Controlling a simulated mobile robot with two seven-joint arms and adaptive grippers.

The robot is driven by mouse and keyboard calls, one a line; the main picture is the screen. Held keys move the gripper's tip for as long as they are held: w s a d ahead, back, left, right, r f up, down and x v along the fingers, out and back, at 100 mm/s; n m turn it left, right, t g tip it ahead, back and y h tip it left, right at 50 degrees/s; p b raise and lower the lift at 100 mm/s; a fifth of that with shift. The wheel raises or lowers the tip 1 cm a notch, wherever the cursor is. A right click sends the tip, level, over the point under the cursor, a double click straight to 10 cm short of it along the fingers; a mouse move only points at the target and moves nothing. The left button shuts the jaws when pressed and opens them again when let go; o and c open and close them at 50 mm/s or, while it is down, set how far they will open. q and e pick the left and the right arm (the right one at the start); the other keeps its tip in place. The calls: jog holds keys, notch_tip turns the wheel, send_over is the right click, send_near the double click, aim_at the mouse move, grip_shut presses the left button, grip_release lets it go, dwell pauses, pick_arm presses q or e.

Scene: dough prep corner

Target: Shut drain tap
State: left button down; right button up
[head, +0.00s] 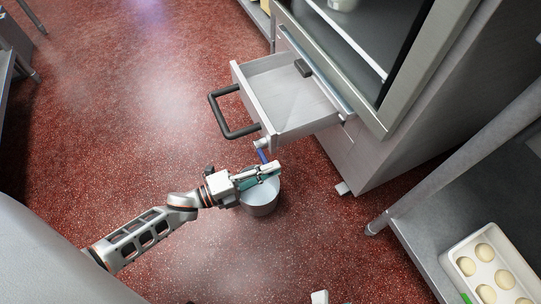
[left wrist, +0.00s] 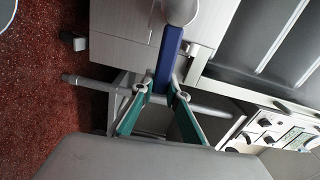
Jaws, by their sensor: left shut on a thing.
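The drain tap (head: 262,143) sticks out at the front corner below the open drawer. Its blue lever (head: 263,156) slants down from it, and in the left wrist view the lever (left wrist: 168,58) runs down from the rounded grey tap end (left wrist: 179,10). My left gripper (head: 274,168) is at the lever's free end; in the left wrist view its two green fingers are closed around that end. A round grey pot (head: 262,204) stands on the floor below, partly hidden by the gripper. Whether liquid runs from the tap cannot be seen. My right gripper does not show clearly.
The steel drawer (head: 290,97) with a black handle (head: 232,130) stands pulled out above the tap, on a steel cabinet (head: 400,125). A table at right holds a white tray (head: 463,246) of dough balls. Red floor at left is free. A small pale piece at the bottom edge is unclear.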

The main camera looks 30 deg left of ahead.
pick_arm(q)
jog(key=shift+f+m, duration=0.35)
jog(key=shift+m, duration=0.05)
jog(key=c, duration=2)
grip_release()
jog(key=shift+o, duration=0.2)
jog(key=v, duration=1.2)
